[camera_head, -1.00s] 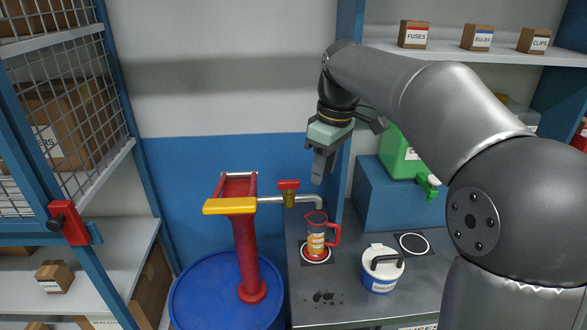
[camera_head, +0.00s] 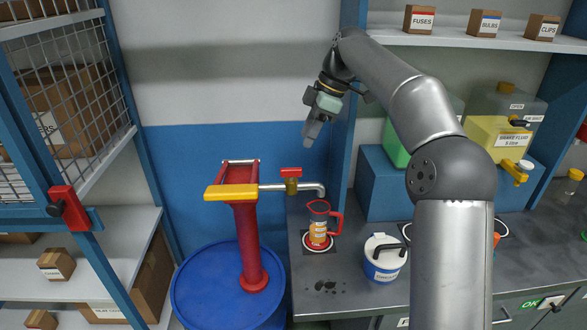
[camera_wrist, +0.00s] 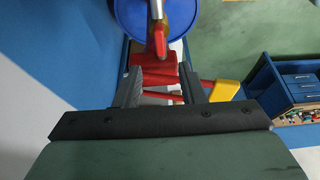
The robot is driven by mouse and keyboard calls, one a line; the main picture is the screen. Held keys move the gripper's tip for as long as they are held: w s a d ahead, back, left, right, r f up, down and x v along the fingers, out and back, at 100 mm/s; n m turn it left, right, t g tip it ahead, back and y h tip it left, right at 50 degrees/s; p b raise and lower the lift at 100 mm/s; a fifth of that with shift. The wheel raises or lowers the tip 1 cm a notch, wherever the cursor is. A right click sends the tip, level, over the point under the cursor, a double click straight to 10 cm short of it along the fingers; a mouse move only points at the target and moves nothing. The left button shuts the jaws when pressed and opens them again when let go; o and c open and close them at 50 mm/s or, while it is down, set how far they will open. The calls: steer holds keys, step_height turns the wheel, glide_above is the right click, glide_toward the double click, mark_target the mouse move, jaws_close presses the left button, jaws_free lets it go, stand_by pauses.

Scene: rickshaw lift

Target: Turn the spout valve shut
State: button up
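The spout valve (camera_head: 291,186) has a brass body and a red handle (camera_head: 291,172) that looks lined up along the grey spout pipe (camera_head: 272,187). The pipe runs right from the red pump (camera_head: 246,240) and bends down above the jug (camera_head: 319,228), which holds orange liquid. My gripper (camera_head: 308,141) is above and slightly right of the valve, apart from it. In the wrist view my gripper (camera_wrist: 163,87) is open, with bare space between its fingers. Red parts and a grey pipe (camera_wrist: 156,10) show beyond the fingers; I cannot tell surely which red part is the valve handle.
The pump stands on a blue drum (camera_head: 200,290), with a yellow grip (camera_head: 230,192) to the valve's left. A blue post (camera_head: 345,150) rises close to my gripper's right. A white-lidded tub (camera_head: 384,262) and a yellow brake fluid container (camera_head: 490,140) are on the right.

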mark_target(291, 168)
steer(key=x, duration=1)
steer(key=shift+r, duration=0.1)
steer(key=shift+c, duration=0.3)
jaws_close()
